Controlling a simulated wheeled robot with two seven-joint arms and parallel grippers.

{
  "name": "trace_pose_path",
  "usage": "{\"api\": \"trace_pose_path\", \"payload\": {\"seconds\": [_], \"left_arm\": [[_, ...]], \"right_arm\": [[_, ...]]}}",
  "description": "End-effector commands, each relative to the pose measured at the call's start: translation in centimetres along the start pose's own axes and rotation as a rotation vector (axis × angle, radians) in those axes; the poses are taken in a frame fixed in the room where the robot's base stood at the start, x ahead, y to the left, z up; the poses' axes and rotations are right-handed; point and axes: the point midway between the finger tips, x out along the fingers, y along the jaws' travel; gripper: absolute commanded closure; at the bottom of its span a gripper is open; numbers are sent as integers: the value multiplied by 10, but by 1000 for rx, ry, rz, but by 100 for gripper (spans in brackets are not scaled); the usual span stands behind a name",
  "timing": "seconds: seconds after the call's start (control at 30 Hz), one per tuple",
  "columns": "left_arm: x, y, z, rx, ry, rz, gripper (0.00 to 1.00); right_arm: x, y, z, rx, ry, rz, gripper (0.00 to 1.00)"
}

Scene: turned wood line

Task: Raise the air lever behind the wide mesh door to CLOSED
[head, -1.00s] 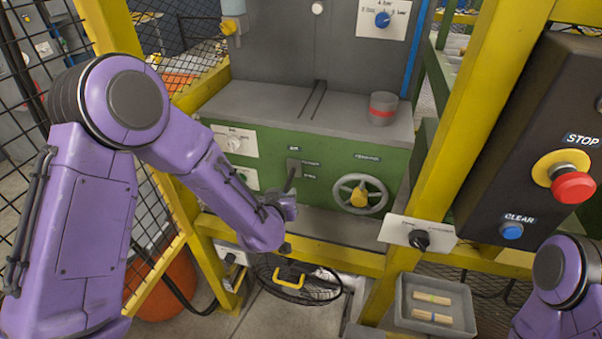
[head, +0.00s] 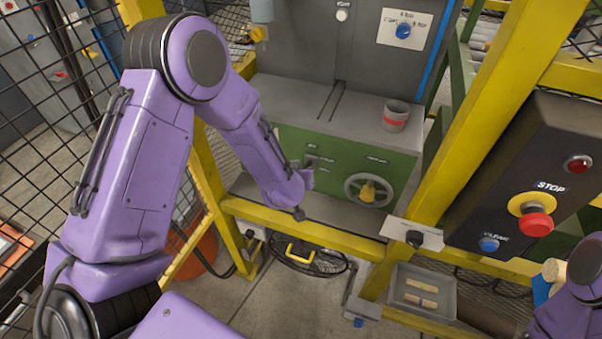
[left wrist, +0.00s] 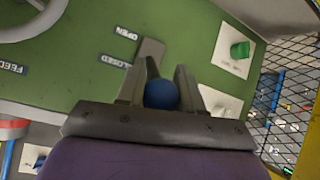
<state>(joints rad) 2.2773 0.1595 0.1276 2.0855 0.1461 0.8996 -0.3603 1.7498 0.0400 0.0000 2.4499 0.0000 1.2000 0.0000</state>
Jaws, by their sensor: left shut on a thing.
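The air lever's blue ball knob (left wrist: 161,95) sits between the two fingers of my left gripper (left wrist: 160,90), which is shut on it. The lever's grey plate (left wrist: 148,55) is on the green panel, with the OPEN label (left wrist: 128,33) and CLOSED label (left wrist: 116,61) beside it; they appear upside down in the left wrist view. In the head view my left gripper (head: 306,180) is at the green panel (head: 340,150), just below the lever plate (head: 316,160); the knob is hidden there. A black mesh panel (head: 75,90) stands at left. My right gripper is out of view.
A handwheel (head: 369,190) is right of the lever. A yellow frame post (head: 440,160) and a lower rail (head: 330,231) border the opening. The control box with a red STOP button (head: 537,224) is at right. A grey tray (head: 422,300) holds wooden pieces.

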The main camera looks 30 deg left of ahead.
Motion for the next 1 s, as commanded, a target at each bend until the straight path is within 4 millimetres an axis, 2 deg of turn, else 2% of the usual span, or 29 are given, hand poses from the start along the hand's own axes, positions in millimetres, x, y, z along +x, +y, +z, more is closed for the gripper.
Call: {"api": "trace_pose_path", "payload": {"seconds": [0.63, 0.67, 0.7, 1.0], "left_arm": [[0, 1, -4, -2, 8, 1, 100], [0, 1, -4, -2, 8, 1, 55], [0, 1, -4, -2, 7, 1, 42], [-2, 1, -2, 0, 3, 1, 40]], "right_arm": [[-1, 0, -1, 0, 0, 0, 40], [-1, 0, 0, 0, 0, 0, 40], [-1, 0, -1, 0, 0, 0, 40], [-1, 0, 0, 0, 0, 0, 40]]}}
